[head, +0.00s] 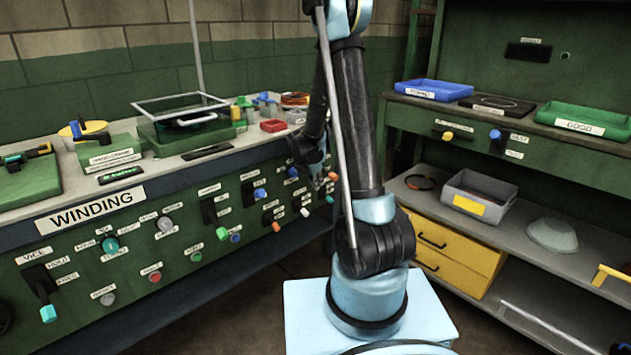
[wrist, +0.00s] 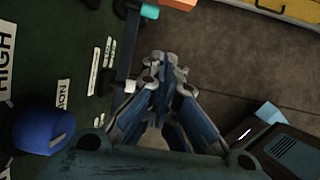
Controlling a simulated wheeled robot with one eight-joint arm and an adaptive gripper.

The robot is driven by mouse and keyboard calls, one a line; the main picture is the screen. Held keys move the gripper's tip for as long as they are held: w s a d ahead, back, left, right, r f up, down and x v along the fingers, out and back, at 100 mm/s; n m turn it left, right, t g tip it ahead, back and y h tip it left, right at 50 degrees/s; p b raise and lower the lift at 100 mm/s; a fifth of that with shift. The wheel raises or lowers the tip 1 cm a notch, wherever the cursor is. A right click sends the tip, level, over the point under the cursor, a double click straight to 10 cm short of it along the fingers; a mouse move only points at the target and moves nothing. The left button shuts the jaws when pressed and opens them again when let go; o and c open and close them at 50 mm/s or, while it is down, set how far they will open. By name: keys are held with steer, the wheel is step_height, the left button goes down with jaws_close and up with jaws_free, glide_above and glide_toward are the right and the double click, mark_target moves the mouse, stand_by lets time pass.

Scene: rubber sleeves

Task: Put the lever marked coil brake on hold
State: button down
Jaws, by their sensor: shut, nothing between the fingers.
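My gripper (wrist: 166,72) is shut and empty in the wrist view, its fingertips close to the green panel's face. A white-tipped lever (wrist: 148,85) is just left of the fingertips; whether they touch is unclear. A teal-tipped lever (wrist: 149,11) is farther up. In the head view, the white-tipped lever (head: 305,212) and the teal-tipped lever (head: 329,199) are low on the panel's right end, beside my arm. The fingers are hard to make out there. I cannot read the words coil brake on any label, so I cannot tell which lever bears them.
The winding panel (head: 130,265) carries several other levers and knobs, among them an orange-tipped lever (head: 276,226). A blue knob (wrist: 42,128) is near the gripper in the wrist view. Open floor lies right of the fingers. A green bench (head: 400,100) stands at right.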

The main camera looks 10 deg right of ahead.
mark_target(327, 173)
steer(key=shift+w+d+f, duration=0.25)
steer(key=shift+w+d, duration=0.25)
steer(key=shift+d, duration=0.15)
steer(key=shift+w+d+f, duration=0.25)
steer(key=shift+w+d, duration=0.25)
steer(key=shift+d, duration=0.15)
steer(key=shift+w+d+f, duration=0.25)
steer(key=shift+w+d, duration=0.25)
steer(key=shift+d, duration=0.15)
steer(key=shift+d+r, duration=0.1)
steer(key=shift+d, duration=0.05)
